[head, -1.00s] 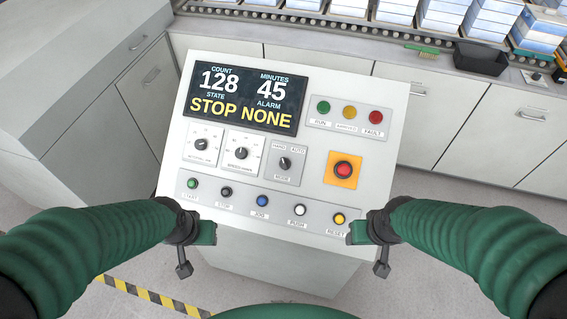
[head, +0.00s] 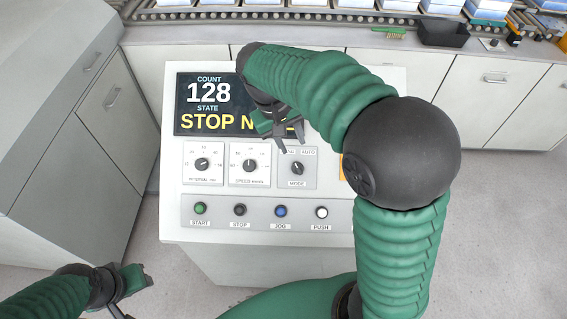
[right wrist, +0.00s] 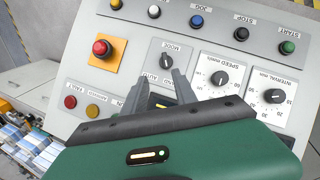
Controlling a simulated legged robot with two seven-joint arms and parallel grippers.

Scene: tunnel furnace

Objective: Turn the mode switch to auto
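The mode switch (head: 297,168) is a dark round knob on a grey plate on the sloping control panel (head: 170,215). Its white mark seems to point up-left, toward the left-hand label. My right gripper (head: 290,143) is over the panel just above the switch, covering part of the labels and display. In the right wrist view the knob (right wrist: 167,58) lies just beyond the two open fingertips (right wrist: 166,76), with nothing between them; contact is not visible. The AUTO label is beside the left finger there. My left gripper (head: 135,279) is low at the left, away from the panel; its opening is unclear.
Speed (head: 249,165) and interval (head: 203,164) dials sit left of the switch. A row of buttons with a green start button (head: 200,208) runs below. The red emergency button (right wrist: 102,48) on its orange plate is near, mostly hidden by my right arm in the head view.

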